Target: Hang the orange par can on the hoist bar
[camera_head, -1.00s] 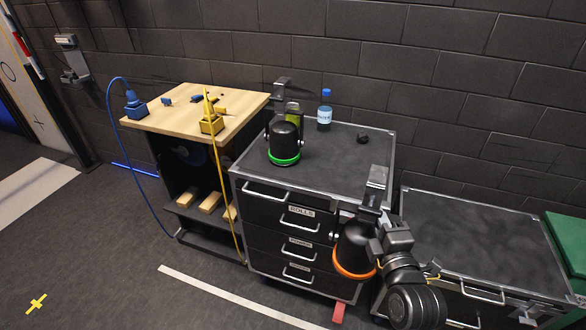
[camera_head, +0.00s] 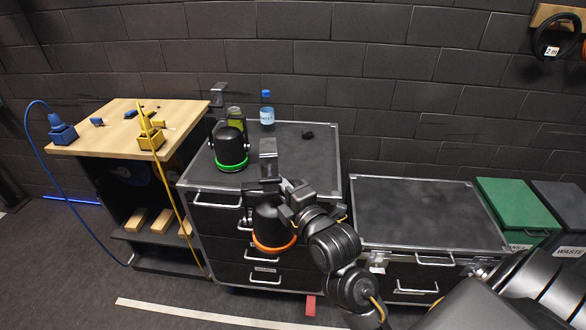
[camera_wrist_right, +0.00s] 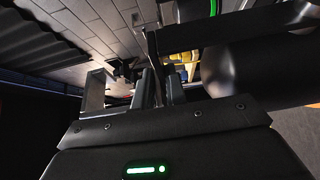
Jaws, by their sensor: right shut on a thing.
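The orange par can (camera_head: 268,222) is a black can with an orange ring at its lower rim and a grey hook clamp (camera_head: 268,160) on top. My right gripper (camera_head: 287,208) is shut on it at the bracket and holds it upright in front of the drawer case. In the right wrist view the dark can body (camera_wrist_right: 245,68) shows at the right, beside the fingers (camera_wrist_right: 158,88). A second par can with a green ring (camera_head: 230,148) stands on the drawer case. The hoist bar and my left gripper are not in view.
The black drawer case (camera_head: 310,165) also carries a blue-capped bottle (camera_head: 267,112) and a small dark object (camera_head: 308,134). A wooden-topped bench (camera_head: 105,128) stands left. A low black case (camera_head: 410,205) and a green bin (camera_head: 512,205) stand right. The low case's top is clear.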

